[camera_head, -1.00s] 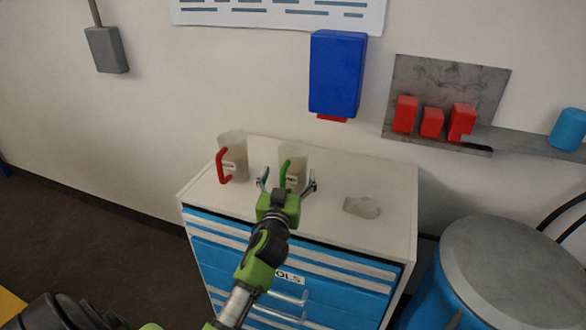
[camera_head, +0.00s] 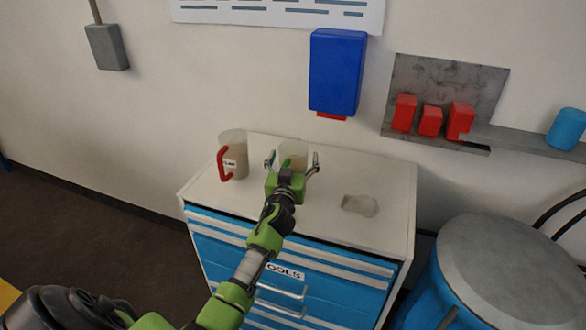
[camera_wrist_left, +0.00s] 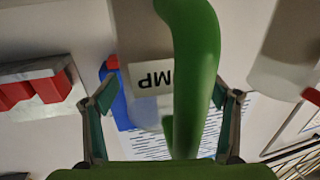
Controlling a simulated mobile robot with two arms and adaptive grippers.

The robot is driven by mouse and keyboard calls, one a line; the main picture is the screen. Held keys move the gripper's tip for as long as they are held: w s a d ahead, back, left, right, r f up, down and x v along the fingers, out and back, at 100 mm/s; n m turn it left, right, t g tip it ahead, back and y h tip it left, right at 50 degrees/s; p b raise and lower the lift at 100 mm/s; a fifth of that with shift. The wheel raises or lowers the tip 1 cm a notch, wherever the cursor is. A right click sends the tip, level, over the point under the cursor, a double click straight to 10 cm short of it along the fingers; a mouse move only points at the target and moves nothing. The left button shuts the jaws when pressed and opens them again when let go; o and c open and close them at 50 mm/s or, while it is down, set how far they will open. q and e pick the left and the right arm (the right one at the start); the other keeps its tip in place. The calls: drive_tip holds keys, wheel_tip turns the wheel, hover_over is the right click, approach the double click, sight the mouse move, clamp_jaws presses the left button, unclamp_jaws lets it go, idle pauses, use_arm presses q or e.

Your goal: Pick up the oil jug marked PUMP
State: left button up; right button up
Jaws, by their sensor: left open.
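The jug with the green handle (camera_head: 293,149) stands on the cabinet top, partly hidden behind my left gripper (camera_head: 292,161). In the left wrist view its green handle (camera_wrist_left: 200,55) looms close, and its white label (camera_wrist_left: 151,77) shows upside-down letters ending in "MP"; the rest is hidden. My left gripper is open, with a finger on each side of the jug and handle; I cannot tell whether it touches them. A similar jug with a red handle (camera_head: 237,152) stands to the left; its label is too small to read. My right gripper is out of view.
The white-topped cabinet (camera_head: 385,182) has blue drawers. A crumpled grey-white rag-like thing (camera_head: 360,205) lies on its right part. A blue box (camera_head: 337,72) hangs on the wall behind, and a grey-lidded blue drum (camera_head: 508,258) stands at the right.

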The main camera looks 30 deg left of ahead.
use_arm(q)
drive_tip(key=c, duration=1.3)
drive_tip(key=shift+r, duration=0.1)
drive_tip(key=shift+r, duration=0.15)
